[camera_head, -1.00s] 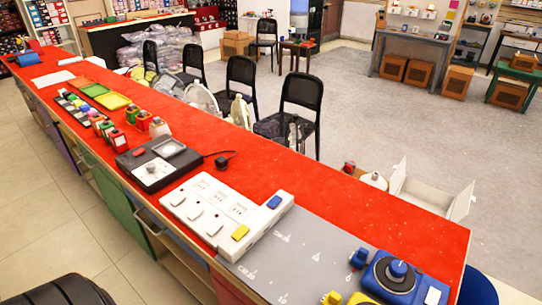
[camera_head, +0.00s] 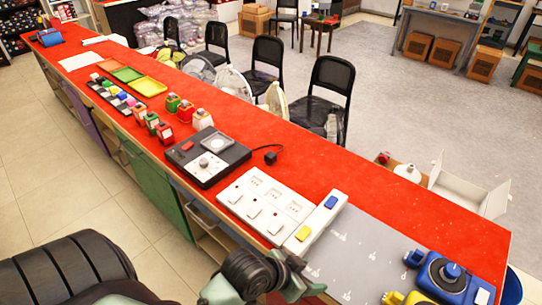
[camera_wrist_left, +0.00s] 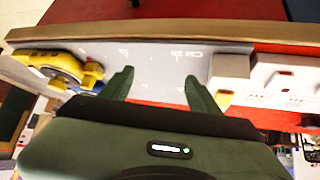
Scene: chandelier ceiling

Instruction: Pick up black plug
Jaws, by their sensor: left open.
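The black plug (camera_head: 270,157) is a small dark block on the red counter in the head view. It lies right of the black device with a dial (camera_head: 204,160), with a thin dark cord beside it. My left gripper (camera_head: 297,277) is low in the head view, at the counter's near edge below the white socket strip, well apart from the plug. In the left wrist view, my left gripper (camera_wrist_left: 158,76) has its two fingers spread with nothing between them. The plug cannot be made out in the wrist view. My right gripper is not in view.
Small coloured blocks stand to the left. The red surface right of the plug is clear.

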